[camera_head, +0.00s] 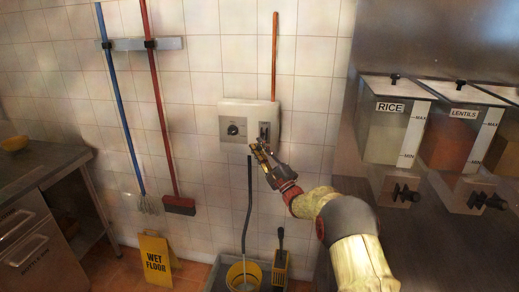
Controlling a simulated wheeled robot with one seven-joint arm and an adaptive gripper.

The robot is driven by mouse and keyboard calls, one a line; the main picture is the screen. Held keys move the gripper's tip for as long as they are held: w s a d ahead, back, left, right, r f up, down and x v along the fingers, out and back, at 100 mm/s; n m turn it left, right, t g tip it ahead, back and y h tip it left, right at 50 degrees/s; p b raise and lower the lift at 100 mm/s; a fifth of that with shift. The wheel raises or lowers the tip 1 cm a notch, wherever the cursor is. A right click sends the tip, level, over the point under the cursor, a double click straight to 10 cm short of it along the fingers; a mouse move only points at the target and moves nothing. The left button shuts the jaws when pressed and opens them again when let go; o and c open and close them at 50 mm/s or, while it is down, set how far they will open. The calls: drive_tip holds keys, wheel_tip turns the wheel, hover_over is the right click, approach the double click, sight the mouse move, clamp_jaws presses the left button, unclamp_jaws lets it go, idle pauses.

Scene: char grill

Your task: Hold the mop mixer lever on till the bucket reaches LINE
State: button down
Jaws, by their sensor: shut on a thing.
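The mop mixer is a pale wall box (248,108) with a round dark dial (233,129) on its left part. Its lever (264,130) is on the right part, small and partly hidden by my gripper. My gripper (258,149) reaches up from the lower right and is shut on the lever. A dark hose (248,200) hangs from below the box into the yellow bucket (235,275) on the floor. The bucket is cut by the bottom edge of the picture. Its water level and the LINE mark are too small to make out.
A yellow wet floor sign (157,258) stands left of the bucket. A blue-handled mop (121,100) and a red broom (160,100) hang on the wall. Rice (396,120) and lentils (455,137) dispensers are at right. A metal counter (40,170) is at left.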

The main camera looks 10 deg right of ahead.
drive_tip(key=shift+f+n+y, duration=0.3)
drive_tip(key=shift+n, duration=0.1)
drive_tip(key=c, duration=1.7)
unclamp_jaws()
drive_tip(key=shift+c, duration=0.2)
drive_tip(key=shift+o, duration=0.5)
drive_tip(key=v, duration=1.2)
